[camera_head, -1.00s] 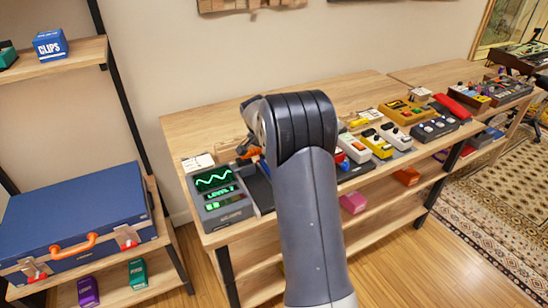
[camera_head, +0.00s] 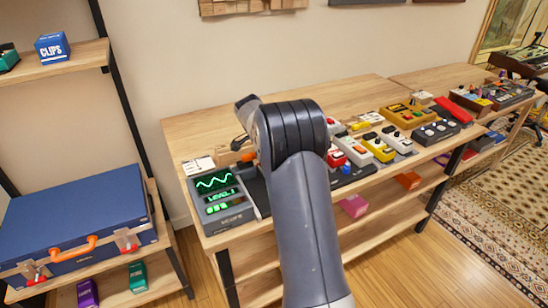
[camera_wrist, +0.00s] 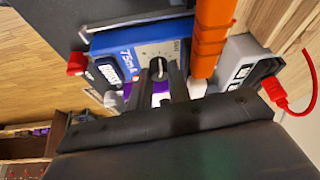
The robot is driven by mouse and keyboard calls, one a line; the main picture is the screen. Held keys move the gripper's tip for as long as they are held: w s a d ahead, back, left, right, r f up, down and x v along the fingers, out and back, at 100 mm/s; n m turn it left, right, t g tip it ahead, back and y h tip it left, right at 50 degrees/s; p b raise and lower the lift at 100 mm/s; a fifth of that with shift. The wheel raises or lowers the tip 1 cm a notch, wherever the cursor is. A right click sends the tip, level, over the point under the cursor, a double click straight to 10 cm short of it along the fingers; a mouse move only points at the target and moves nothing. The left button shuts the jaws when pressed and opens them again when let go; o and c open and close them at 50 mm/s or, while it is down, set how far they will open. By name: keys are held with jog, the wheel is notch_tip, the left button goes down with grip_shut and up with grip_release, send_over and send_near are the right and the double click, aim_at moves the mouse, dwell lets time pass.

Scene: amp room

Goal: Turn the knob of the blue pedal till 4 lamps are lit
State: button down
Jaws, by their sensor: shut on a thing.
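The blue pedal (camera_wrist: 112,42) shows in the wrist view, with pale lettering and a dark footswitch plate on its left. Its black knob (camera_wrist: 158,66) with a light pointer line sits between the tips of my gripper (camera_wrist: 160,82), which is shut on it. In the head view my arm hides the pedal, knob and fingertips. A grey meter box (camera_head: 221,207) at the table's left end shows a green wave, level text and a row of green lit lamps below; they are too small to count surely.
In the wrist view, an orange part (camera_wrist: 211,38) and a grey pedal (camera_wrist: 238,62) stand close right of the blue pedal. A red plug (camera_wrist: 76,63) is at its left. Several pedals, including a yellow one (camera_head: 379,148), fill the table right of my arm. The table's back is clear.

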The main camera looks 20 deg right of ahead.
jog(key=c, duration=1.3)
grip_release()
jog(key=shift+r, duration=0.15)
